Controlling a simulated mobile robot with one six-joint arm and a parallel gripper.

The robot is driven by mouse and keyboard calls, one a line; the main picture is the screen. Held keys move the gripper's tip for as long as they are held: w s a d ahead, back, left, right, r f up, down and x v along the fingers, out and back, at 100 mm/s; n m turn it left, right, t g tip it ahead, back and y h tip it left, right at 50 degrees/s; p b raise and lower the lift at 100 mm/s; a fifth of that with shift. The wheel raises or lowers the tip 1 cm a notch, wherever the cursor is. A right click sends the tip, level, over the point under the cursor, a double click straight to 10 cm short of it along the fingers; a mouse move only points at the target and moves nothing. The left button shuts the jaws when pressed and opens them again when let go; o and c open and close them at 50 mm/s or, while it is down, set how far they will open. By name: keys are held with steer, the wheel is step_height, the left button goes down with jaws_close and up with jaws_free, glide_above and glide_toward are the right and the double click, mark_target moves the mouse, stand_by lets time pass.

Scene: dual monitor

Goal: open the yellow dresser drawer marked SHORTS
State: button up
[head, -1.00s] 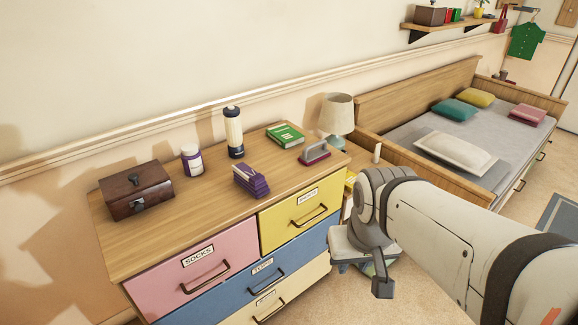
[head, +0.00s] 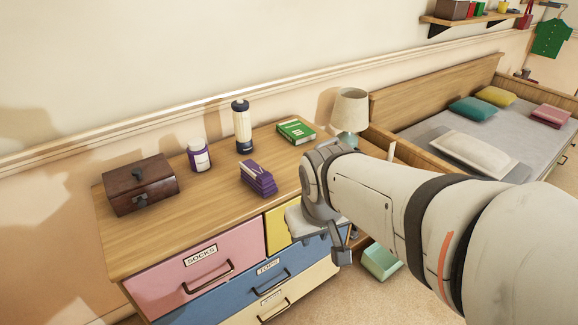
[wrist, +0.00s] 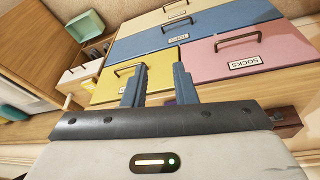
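The yellow drawer (head: 277,232) is the upper right drawer of the dresser (head: 115,250). In the head view my arm covers most of it, and its label does not show. In the wrist view the yellow drawer (wrist: 155,66) looks shut, with its dark bar handle (wrist: 125,70) near the left finger. My gripper (wrist: 159,66) is open and empty, its two fingers in front of the drawer face. I cannot tell whether a finger touches the handle. In the head view my gripper (head: 338,246) is partly hidden behind its own wrist.
Pink SOCKS drawer (head: 185,278) lies left; blue drawer (head: 245,292) below. On top stand a brown box (head: 140,187), purple jar (head: 200,156), flashlight (head: 242,128), purple stack (head: 257,178), green book (head: 296,130). A lamp (head: 350,108), green bin (head: 381,262) and bed (head: 425,125) are right.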

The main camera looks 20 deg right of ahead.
steer(key=w+d+f+n+t+h+b, duration=0.1)
steer(key=w+d+f+n+t+b, duration=0.25)
steer(key=w+d+f+b, duration=0.55)
steer(key=w+d+f+n+t+h+b, duration=0.1)
steer(key=w+d+f+n+t+b, duration=0.35)
steer(key=w, duration=0.75)
steer(key=w+d+f+n+t+y+b, duration=0.1)
steer(key=w+d+f+n+y+b, duration=0.2)
steer(key=f, duration=0.4)
steer(key=d+f+n+t+y+b, duration=0.1)
steer(key=d+f+n+y+b, duration=0.1)
steer(key=f+n+b, duration=0.35)
steer(key=w+d+f+n+t+y+b, duration=0.1)
steer(key=w+d+f+n+y, duration=0.15)
steer(key=f+n, duration=0.4)
steer(key=shift+m+y, duration=0.25)
steer(key=shift+m, duration=0.65)
steer(key=x, duration=0.2)
steer(key=b+x, duration=0.1)
steer(key=x, duration=0.2)
steer(key=f+x, duration=0.1)
steer(key=x, duration=0.1)
steer(key=shift+w+a+b, duration=0.1)
steer(key=shift+a+b, duration=0.2)
steer(key=shift+a, duration=0.1)
steer(key=shift+c, duration=0.6)
jaws_close()
steer(key=shift+d, duration=0.15)
